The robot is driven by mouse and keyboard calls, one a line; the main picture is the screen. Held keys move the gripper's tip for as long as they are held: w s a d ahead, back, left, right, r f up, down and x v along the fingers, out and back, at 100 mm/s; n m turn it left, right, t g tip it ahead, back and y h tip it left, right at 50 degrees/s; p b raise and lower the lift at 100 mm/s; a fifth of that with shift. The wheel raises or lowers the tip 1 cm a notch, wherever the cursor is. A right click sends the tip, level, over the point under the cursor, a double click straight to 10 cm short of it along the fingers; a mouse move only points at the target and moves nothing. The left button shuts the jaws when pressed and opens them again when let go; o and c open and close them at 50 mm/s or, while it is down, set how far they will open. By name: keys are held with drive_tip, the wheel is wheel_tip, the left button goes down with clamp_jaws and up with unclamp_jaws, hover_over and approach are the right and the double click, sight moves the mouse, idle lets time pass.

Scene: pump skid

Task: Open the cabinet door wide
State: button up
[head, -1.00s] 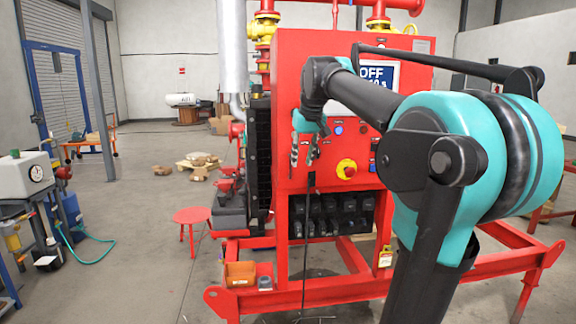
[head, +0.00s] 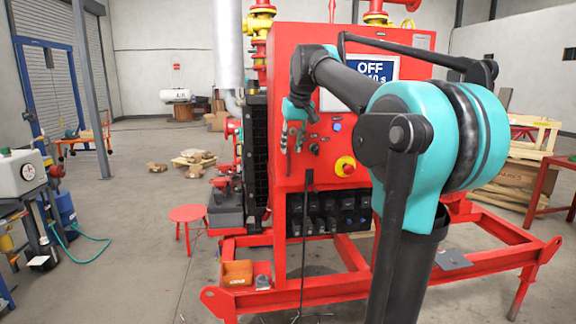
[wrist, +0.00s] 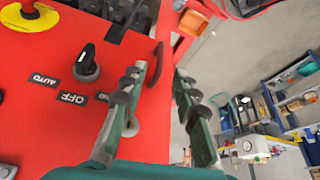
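The red cabinet (head: 290,60) stands on a red skid frame, and its front door looks shut. My gripper (head: 292,148) is at the left edge of the door front, level with the buttons. In the wrist view my gripper (wrist: 160,80) has its two ribbed fingers apart, with nothing held. One finger is over the red door face (wrist: 60,125), the other over open room beyond the edge. A dark red curved bar (wrist: 156,62), perhaps the handle, shows just beyond the gap between the fingertips. I cannot tell whether a finger touches it. One finger partly hides a round fitting (wrist: 130,127).
A black selector knob (wrist: 87,66) and a yellow-red stop button (head: 345,166) project from the panel. A red stool (head: 188,213) and an orange bin (head: 237,272) are at the lower left. The red skid frame (head: 330,290) runs low in front. Open floor lies left.

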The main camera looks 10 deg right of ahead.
sight(288, 173)
drive_tip(key=x, duration=0.8)
clamp_jaws()
